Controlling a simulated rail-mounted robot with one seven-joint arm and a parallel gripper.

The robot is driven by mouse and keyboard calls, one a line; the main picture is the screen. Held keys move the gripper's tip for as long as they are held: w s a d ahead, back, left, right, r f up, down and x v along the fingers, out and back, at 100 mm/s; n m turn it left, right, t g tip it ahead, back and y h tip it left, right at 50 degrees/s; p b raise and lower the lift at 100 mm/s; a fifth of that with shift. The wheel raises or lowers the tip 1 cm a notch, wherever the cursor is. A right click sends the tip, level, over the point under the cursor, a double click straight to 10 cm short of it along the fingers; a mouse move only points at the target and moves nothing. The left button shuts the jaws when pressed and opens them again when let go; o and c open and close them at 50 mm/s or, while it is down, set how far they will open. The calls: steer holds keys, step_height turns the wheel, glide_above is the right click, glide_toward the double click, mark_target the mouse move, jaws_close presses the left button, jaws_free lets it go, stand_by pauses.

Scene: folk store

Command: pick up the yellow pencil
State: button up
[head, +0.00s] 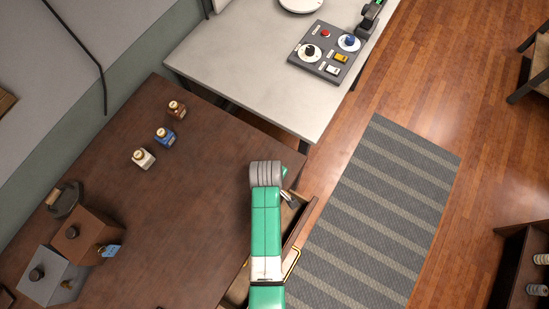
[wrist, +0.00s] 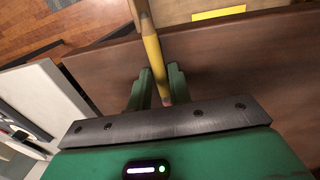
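The yellow pencil (wrist: 153,50) runs from the top of the wrist view down between the two green fingers of my gripper (wrist: 160,73). Its pinkish-brown end points toward the palm. The fingers stand close together, one on each side of it, and appear shut on it; the contact itself is hard to make out. In the head view my green arm covers the gripper, and I cannot make out the pencil there.
A drawer (head: 304,222) stands open at the right edge of the brown table (head: 190,215). Small bottles, such as the blue one (head: 165,135), stand on the table. A grey table (head: 235,65) bears a control panel (head: 327,51). A striped rug (head: 375,215) lies right.

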jaws_close()
steer(key=shift+r, duration=0.2)
steer(key=shift+r, duration=0.25)
steer(key=r, duration=0.3)
steer(key=shift+s+p, duration=0.3)
steer(key=shift+s, duration=0.05)
steer(key=s+a+r, duration=0.1)
steer(key=s+a, duration=0.2)
steer(key=s, duration=1.2)
steer(key=shift+a+r+p, duration=0.15)
steer(key=shift+p, duration=0.2)
